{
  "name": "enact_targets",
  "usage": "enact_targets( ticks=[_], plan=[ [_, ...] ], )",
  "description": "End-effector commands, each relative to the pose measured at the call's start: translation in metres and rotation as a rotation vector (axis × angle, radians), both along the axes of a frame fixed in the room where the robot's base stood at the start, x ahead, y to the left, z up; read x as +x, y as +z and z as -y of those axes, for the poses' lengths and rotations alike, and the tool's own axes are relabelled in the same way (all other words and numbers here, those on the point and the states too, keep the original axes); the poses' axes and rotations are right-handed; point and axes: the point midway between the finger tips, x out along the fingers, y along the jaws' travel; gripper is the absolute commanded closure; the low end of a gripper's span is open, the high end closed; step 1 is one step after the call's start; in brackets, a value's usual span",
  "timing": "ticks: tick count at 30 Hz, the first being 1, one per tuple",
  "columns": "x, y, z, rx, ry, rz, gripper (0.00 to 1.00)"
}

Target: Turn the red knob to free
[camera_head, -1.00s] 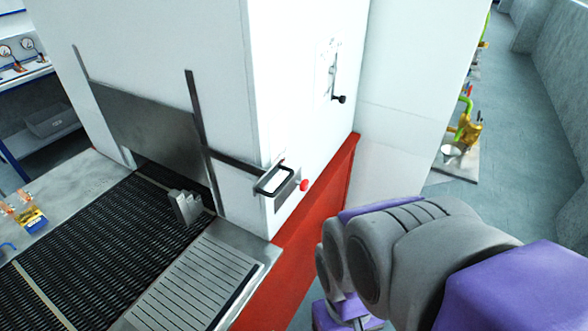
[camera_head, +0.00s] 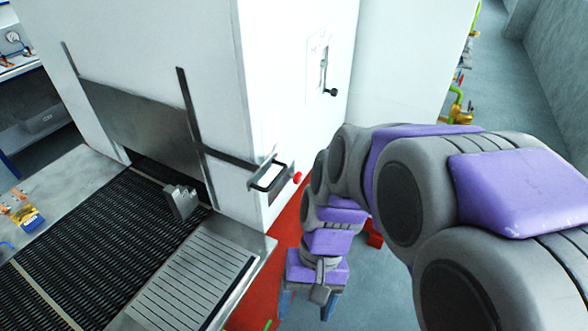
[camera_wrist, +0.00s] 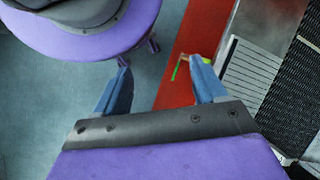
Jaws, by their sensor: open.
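The red knob (camera_head: 297,178) sits on the right side of the white machine, just beside the dark handle frame (camera_head: 270,174). It does not show in the wrist view, and its exact setting is too small to tell. My gripper (camera_head: 308,300) hangs low at the end of the arm, below and in front of the knob and apart from it. In the wrist view my gripper (camera_wrist: 160,82) has its two blue fingers spread wide with nothing between them, above the floor and the red base panel.
The red base panel (camera_wrist: 184,55) of the machine stands close to the fingers. A slatted metal plate (camera_head: 190,275) and black mesh belt (camera_head: 95,235) lie at left, with a grey metal block (camera_head: 180,203) on the belt. A black-tipped lever (camera_head: 328,80) is higher on the white wall.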

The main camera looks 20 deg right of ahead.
Motion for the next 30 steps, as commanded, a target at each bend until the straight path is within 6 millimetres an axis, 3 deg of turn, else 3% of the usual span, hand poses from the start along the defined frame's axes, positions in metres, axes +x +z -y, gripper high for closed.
enact_targets(
  ticks=[7,15,22,30],
  plan=[
    [0.054,0.007,-0.016,0.181,-0.222,-0.132,0.29],
    [0.12,0.007,-0.015,0.386,-0.474,-0.258,0.29],
    [0.178,0.001,0.006,0.561,-0.699,-0.35,0.29],
    [0.235,-0.016,0.046,0.745,-0.941,-0.425,0.29]
  ],
)
